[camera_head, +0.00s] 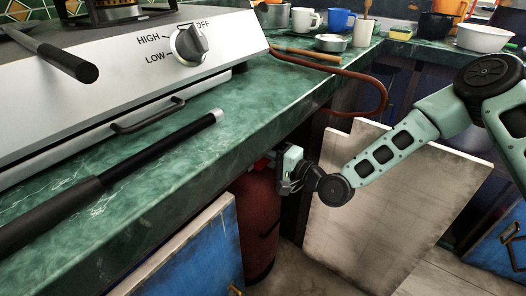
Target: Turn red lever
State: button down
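A small patch of the red lever (262,163) shows at the top of a dark red gas cylinder (256,222), under the green counter's edge. The cylinder stands upright in the open cabinet. My gripper (284,186) is at the cylinder's top, just right of the lever and overlapping it in the view. Most of the lever is hidden behind my gripper and the counter edge. The fingers are small and partly hidden, so I cannot tell whether they touch the lever or how far apart they are.
A green marble counter (190,140) overhangs the cylinder and holds a gas hotplate (110,75). An open cabinet door (375,200) stands right of my gripper, another (200,255) at lower left. An orange-brown hose (383,95) loops off the counter. Mugs stand behind.

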jog(key=shift+f+m, duration=0.1)
jog(key=shift+m, duration=0.2)
jog(key=c, duration=1.5)
grip_release()
